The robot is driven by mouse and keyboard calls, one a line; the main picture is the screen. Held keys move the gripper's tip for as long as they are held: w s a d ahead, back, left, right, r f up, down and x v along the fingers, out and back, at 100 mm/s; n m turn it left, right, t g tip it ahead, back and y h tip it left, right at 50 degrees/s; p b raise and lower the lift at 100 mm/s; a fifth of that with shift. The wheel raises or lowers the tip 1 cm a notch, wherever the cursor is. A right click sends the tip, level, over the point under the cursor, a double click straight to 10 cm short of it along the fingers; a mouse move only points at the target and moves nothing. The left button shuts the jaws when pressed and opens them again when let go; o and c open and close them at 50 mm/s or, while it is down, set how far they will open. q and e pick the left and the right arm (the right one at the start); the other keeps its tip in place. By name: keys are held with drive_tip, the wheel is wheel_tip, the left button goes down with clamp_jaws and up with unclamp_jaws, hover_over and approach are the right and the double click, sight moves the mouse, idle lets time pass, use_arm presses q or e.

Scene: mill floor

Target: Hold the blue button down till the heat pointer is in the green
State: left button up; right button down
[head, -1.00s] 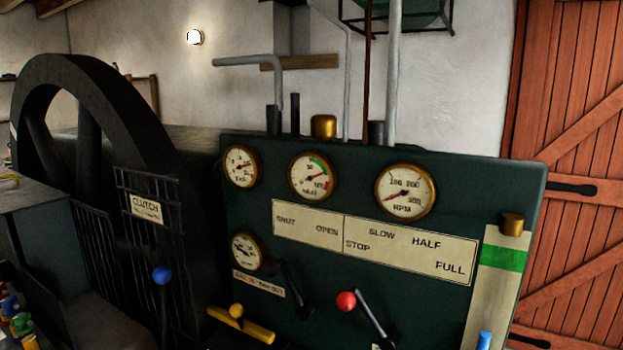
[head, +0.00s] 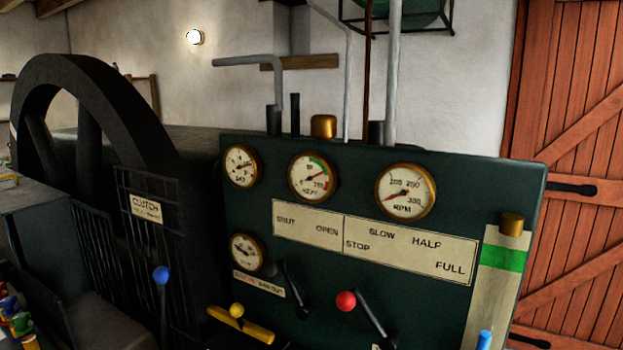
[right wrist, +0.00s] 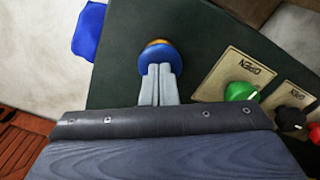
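The blue button (right wrist: 160,57) is a blue dome with a gold part behind it, on the dark green panel in the right wrist view. My right gripper (right wrist: 160,68) is shut, with its pale fingertips against the button's near side in the picture. I cannot tell how far the button is pressed in. The likely heat gauge (head: 313,178) is the top middle dial in the head view, with a green arc and a red arc; its lettering is blurred. Its pointer slants up to the right, near where green gives way to red. My left gripper is not in view.
An RPM gauge (head: 405,191) and smaller dials share the panel. Below are a red-knobbed lever (head: 346,301), a yellow-knobbed lever (head: 236,310) and a blue-knobbed lever (head: 161,275). A green knob (right wrist: 240,91) sits right of my right gripper. A dark flywheel (head: 85,72) stands left.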

idle(0.4)
wheel_tip(320, 180, up, 5)
drive_tip(key=p, duration=0.4)
drive_tip(key=shift+f, duration=0.1)
drive_tip(key=s+a+r+m+t+y, duration=0.1)
drive_tip(key=s+r+t+y, duration=0.2)
drive_tip(key=s+r, duration=0.8)
drive_tip(key=t, duration=0.2)
drive_tip(key=shift+s+r+t+y, duration=0.3)
drive_tip(key=shift+s+y, duration=0.1)
drive_tip(key=c, duration=2.1)
unclamp_jaws()
drive_tip(key=shift+c, duration=0.2)
